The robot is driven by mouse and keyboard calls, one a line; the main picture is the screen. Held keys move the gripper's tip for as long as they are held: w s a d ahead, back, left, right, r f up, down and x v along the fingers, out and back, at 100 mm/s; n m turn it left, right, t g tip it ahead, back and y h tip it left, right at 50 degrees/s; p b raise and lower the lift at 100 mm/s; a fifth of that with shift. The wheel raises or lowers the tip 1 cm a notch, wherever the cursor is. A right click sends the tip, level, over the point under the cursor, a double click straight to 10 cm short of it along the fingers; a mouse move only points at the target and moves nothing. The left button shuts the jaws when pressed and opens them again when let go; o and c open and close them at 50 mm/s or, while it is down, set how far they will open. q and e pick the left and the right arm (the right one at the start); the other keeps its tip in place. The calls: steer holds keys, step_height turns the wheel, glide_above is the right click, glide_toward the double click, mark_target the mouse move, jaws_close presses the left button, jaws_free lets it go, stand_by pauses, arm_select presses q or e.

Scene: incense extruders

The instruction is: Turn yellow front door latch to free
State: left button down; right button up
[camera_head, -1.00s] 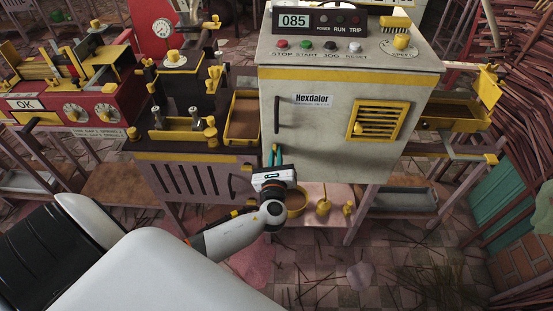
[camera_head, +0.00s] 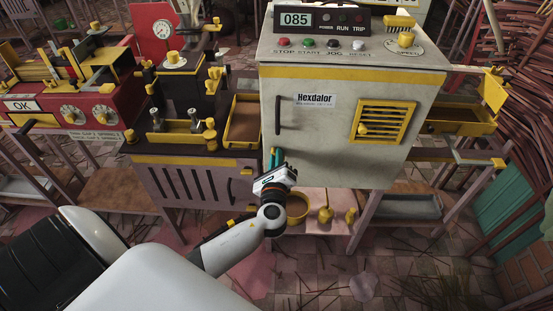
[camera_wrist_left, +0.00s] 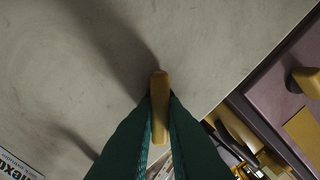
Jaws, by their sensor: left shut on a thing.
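The yellow front door latch (camera_wrist_left: 160,105) is a small bar on the grey cabinet front. In the left wrist view it stands near upright between the green fingertips of my left gripper (camera_wrist_left: 159,118), which is shut on it. In the head view my left gripper (camera_head: 275,158) is at the lower left of the cabinet door (camera_head: 345,145), its white body tilted, and it hides the latch. My right gripper is not in view.
A dark door handle (camera_head: 278,115) is above my left gripper. A yellow vent grille (camera_head: 383,121) is at the door's right. A slotted purple bench panel (camera_head: 190,185) is close on the left. A yellow bowl (camera_head: 297,208) sits on the shelf below.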

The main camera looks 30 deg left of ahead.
arm_select(q)
steer(key=c, duration=1.5)
jaws_free()
steer(key=v, duration=1.2)
steer(key=shift+s+b, duration=0.1)
steer(key=shift+b, duration=0.25)
